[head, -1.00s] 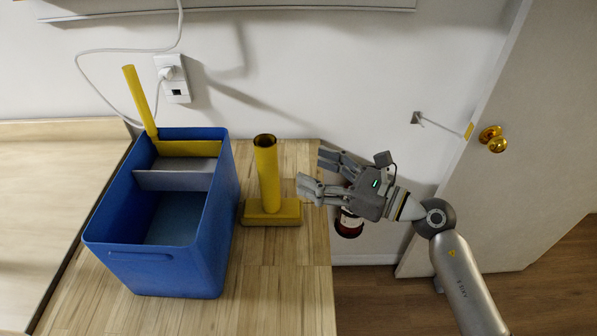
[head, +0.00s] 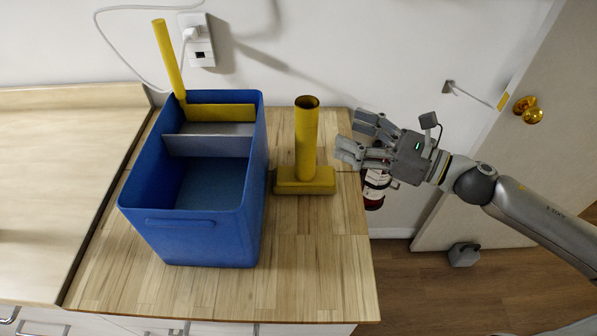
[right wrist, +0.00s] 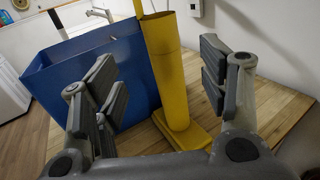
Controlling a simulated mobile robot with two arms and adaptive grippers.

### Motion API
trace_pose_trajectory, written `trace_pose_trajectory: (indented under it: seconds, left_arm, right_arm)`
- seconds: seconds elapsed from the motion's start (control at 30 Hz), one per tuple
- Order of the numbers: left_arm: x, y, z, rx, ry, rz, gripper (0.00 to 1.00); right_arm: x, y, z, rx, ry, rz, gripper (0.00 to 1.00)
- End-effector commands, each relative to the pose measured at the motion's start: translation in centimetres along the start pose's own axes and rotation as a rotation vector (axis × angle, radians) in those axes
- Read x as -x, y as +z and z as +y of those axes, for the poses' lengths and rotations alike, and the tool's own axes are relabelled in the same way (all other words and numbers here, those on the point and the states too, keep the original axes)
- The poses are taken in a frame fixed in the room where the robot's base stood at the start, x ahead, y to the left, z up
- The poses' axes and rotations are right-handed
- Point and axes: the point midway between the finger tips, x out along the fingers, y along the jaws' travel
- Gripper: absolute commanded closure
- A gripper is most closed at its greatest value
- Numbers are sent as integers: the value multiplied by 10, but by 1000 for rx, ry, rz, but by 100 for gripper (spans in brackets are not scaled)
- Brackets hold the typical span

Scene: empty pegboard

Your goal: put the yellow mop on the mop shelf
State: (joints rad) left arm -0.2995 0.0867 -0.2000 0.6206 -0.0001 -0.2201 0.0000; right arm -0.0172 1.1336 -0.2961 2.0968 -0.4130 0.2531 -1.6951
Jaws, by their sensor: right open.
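A yellow mop (head: 306,150) stands upright on the wooden counter, a hollow tube on a flat yellow base, right of the blue bin (head: 180,236). My right gripper (head: 354,140) is open and empty, just right of the mop tube and facing it. In the right wrist view the gripper's fingers (right wrist: 165,85) are spread, and the mop (right wrist: 168,75) shows in the gap, beyond the fingertips. A second yellow piece with a thin handle (head: 168,58) stands in the bin's back compartment. I cannot identify a mop shelf. My left gripper is out of view.
A red and white cylinder (head: 374,190) is partly hidden below my right gripper, beyond the counter (head: 310,255) edge. A wall outlet (head: 198,42) with a white plug and cable is behind the bin. A door (head: 497,160) is at right. The counter's front is clear.

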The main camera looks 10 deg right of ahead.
Motion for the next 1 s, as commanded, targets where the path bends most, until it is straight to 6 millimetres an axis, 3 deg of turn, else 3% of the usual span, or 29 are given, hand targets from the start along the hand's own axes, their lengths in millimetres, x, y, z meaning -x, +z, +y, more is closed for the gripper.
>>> trace_pose_trajectory:
  seconds: [0.37, 0.73, 1.0]
  left_arm:
    - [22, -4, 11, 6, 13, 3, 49]
    - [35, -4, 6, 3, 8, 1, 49]
    - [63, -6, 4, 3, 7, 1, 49]
  right_arm:
    - [-33, 5, -1, -1, -2, -3, 33]
    - [-58, 2, -1, -2, -1, 0, 33]
    - [-87, 9, -3, -3, -1, -2, 33]
